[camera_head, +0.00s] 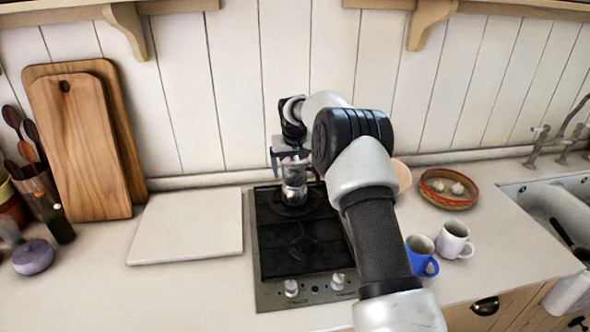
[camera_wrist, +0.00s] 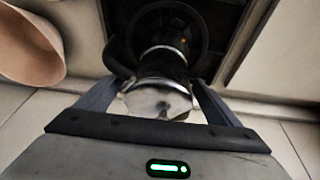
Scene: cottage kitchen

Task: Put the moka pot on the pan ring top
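The silver moka pot (camera_head: 294,190) stands upright on the rear ring (camera_head: 279,209) of the black hob. In the wrist view, the pot (camera_wrist: 163,68) is seen from above, with its dark handle toward the left and the dark ring (camera_wrist: 203,25) around its base. My gripper (camera_head: 290,164) is over the pot from behind. In the wrist view, my gripper (camera_wrist: 157,84) has one finger on each side of the pot's top, spread wide with slight gaps. The front ring (camera_head: 304,248) is empty. My arm hides the hob's right side.
A white board (camera_head: 188,225) lies left of the hob. Wooden cutting boards (camera_head: 82,145) lean on the wall. A blue mug (camera_head: 421,256), a white mug (camera_head: 454,240) and a basket (camera_head: 448,188) stand to the right. A pinkish bowl (camera_wrist: 28,45) is close beside my gripper.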

